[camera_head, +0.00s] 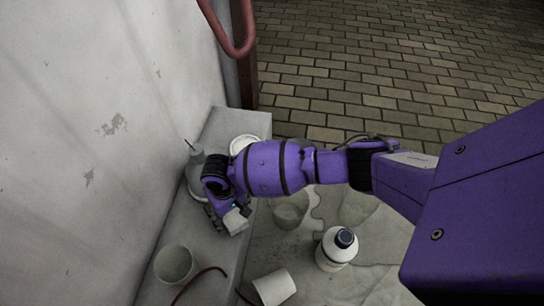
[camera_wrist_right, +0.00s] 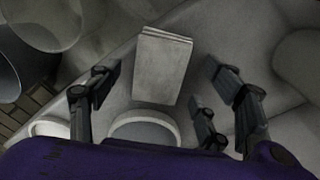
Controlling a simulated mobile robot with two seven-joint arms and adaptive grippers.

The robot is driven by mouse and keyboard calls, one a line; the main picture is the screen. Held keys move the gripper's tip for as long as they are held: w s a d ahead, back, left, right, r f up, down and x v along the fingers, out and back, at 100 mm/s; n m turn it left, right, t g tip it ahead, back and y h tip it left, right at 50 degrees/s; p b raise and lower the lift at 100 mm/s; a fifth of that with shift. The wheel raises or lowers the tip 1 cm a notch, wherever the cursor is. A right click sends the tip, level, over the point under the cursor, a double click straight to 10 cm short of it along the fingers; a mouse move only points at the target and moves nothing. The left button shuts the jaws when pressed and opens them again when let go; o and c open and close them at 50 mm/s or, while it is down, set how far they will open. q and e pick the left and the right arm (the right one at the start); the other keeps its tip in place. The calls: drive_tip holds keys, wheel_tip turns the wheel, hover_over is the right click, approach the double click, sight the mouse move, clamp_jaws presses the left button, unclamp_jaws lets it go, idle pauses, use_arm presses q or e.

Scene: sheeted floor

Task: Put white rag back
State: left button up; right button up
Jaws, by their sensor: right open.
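The white rag (camera_head: 236,222) looks like a small folded block on the grey ledge in the head view, just below my right gripper (camera_head: 222,210). In the right wrist view the rag (camera_wrist_right: 162,65) lies ahead, between the spread fingers of my right gripper (camera_wrist_right: 158,85). The fingers are open, with a visible gap on both sides of the rag. I cannot tell how far above the rag they are. My purple right arm reaches in from the right and hides part of the ledge. My left gripper does not show.
A grey spouted bottle (camera_head: 194,178) stands close behind the gripper against the wall. A cup (camera_head: 174,263), a tipped white cup (camera_head: 274,287), a white bottle with a dark cap (camera_head: 335,250) and a clear container (camera_head: 290,210) crowd the front.

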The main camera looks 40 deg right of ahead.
sight(232, 217)
wheel_tip(232, 217, up, 9)
drive_tip(key=p, duration=0.3)
drive_tip(key=shift+w, duration=0.2)
drive_tip(key=shift+a+f, duration=0.1)
